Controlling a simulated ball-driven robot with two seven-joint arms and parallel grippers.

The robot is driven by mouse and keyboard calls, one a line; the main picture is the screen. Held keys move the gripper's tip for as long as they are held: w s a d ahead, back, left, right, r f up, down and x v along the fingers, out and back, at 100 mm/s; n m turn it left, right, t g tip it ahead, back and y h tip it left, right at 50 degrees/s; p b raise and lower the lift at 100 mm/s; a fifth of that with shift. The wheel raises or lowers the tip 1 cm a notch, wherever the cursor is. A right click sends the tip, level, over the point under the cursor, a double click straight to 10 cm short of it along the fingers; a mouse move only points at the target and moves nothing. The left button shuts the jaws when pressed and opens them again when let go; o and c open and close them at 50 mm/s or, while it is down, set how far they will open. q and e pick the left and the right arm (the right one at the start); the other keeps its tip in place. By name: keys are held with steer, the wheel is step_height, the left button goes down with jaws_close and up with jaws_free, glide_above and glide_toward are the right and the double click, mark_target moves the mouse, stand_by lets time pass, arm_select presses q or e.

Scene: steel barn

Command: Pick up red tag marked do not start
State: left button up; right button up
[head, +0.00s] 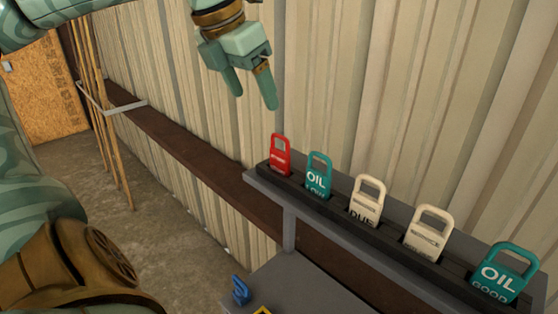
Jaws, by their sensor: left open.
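A red tag (280,158) with a loop handle stands upright at the left end of a dark slotted rack (429,272). Its white lettering is too small to read. My left gripper (251,101) is open and empty, above the red tag and slightly to its left, with its fingers pointing down. It is apart from the tag. The lower edge of the red tag is hidden in the rack. My right gripper is not in view.
Right of it in the rack stand a teal OIL tag (318,178), two cream tags (366,201) (428,233) and a teal OIL GOOD tag (501,275). A corrugated wall (340,80) rises close behind. A small blue item (240,290) is below. Bamboo poles (104,120) lean at left.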

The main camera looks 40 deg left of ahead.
arm_select(q)
glide_toward(279, 151)
steer(key=p+x, duration=0.1)
steer(key=x, duration=0.4)
steer(key=shift+w+a+f, duration=0.1)
steer(key=shift+a+f, duration=0.05)
steer(key=shift+a, duration=0.05)
steer(key=shift+d+f, duration=0.1)
steer(key=shift+f, duration=0.15)
steer(key=p+x, duration=0.1)
steer(key=x, duration=0.3)
steer(key=shift+w+d+f, duration=0.1)
steer(key=shift+w+f, duration=0.15)
steer(key=shift+s, duration=0.1)
steer(key=c, duration=1)
